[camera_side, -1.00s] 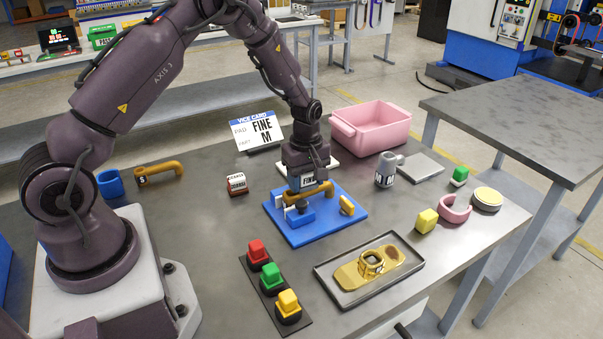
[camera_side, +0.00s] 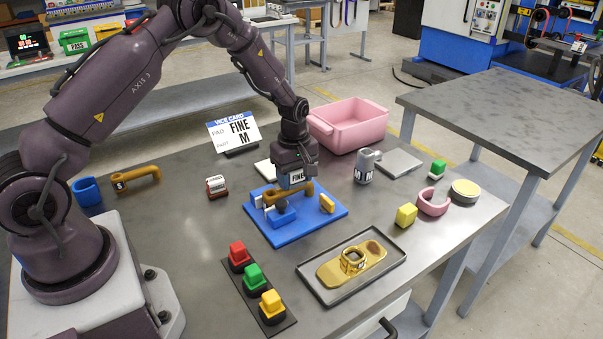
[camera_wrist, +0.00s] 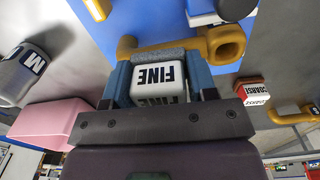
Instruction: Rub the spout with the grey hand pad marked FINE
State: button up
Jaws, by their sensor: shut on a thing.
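My gripper (camera_side: 296,178) is shut on the grey hand pad marked FINE (camera_side: 297,176). The wrist view shows the pad (camera_wrist: 160,80) between the two blue fingers, its grey rubbing face toward the spout. The brown spout (camera_side: 272,197) lies on the blue fixture plate (camera_side: 330,222), under the pad. In the wrist view the spout (camera_wrist: 222,44) crosses just beyond the pad's face; they look in contact, but the meeting line is partly hidden. The card (camera_side: 235,130) reads FINE and M.
A COARSE pad (camera_side: 217,186) and another spout marked S (camera_side: 137,179) stand left. A grey cup-like part marked M (camera_side: 366,166) and pink bin (camera_side: 348,126) are right and behind. Red, green and yellow buttons (camera_side: 251,277) and a tray (camera_side: 318,288) are in front.

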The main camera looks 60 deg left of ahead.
aim_at(280, 190)
jog(key=shift+s, duration=2)
notch_tip(280, 190, up, 8)
jog(key=shift+w, duration=0.15)
jog(key=shift+r, duration=0.1)
